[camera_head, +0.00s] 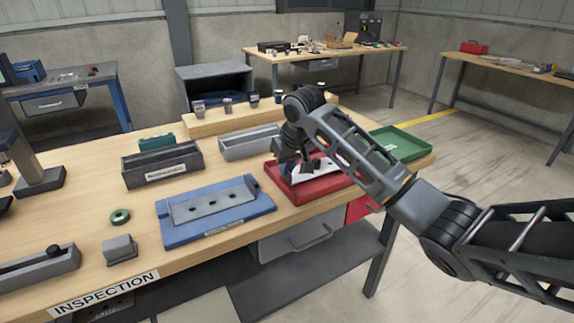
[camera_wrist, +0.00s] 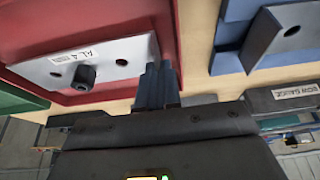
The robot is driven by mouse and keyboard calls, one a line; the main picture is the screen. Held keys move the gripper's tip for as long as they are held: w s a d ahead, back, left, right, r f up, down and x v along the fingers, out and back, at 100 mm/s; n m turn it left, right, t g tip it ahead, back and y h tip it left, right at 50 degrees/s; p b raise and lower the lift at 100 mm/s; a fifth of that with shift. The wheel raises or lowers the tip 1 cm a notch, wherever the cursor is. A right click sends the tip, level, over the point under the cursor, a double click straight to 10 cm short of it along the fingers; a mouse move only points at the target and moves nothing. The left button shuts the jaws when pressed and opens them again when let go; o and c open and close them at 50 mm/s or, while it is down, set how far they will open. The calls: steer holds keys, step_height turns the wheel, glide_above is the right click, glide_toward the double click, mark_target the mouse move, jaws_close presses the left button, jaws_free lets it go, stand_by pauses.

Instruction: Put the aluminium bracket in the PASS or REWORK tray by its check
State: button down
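The aluminium bracket (camera_wrist: 105,62) is a pale plate with a hole, a dark round knob and a label that seems to read AL-4. It lies over the red tray (camera_wrist: 170,12), and its near part also shows in the head view (camera_head: 323,167). My gripper (camera_wrist: 158,72) is low over the red tray. Its fingers are close together at the bracket's end and appear shut on its edge. Whether the bracket rests on the tray floor is unclear. The green tray (camera_head: 412,148) stands to the right, with white lettering partly hidden by my arm.
A blue gauge fixture (camera_head: 180,232) with a grey plate (camera_head: 212,203) stands left of the red tray. Grey bins (camera_head: 165,163) and a wooden stand (camera_head: 205,122) are behind. A green ring (camera_head: 120,217) and grey block (camera_head: 121,249) lie front left. Bare bench remains between them.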

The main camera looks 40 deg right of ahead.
steer(key=shift+f, duration=0.45)
steer(key=shift+f, duration=0.2)
steer(key=c, duration=1.3)
jaws_free()
steer(key=shift+c, duration=0.2)
steer(key=shift+r, duration=0.15)
steer(key=shift+r, duration=0.35)
steer(key=v, duration=1.2)
steer(key=shift+b, duration=0.4)
steer(key=shift+r, duration=0.15)
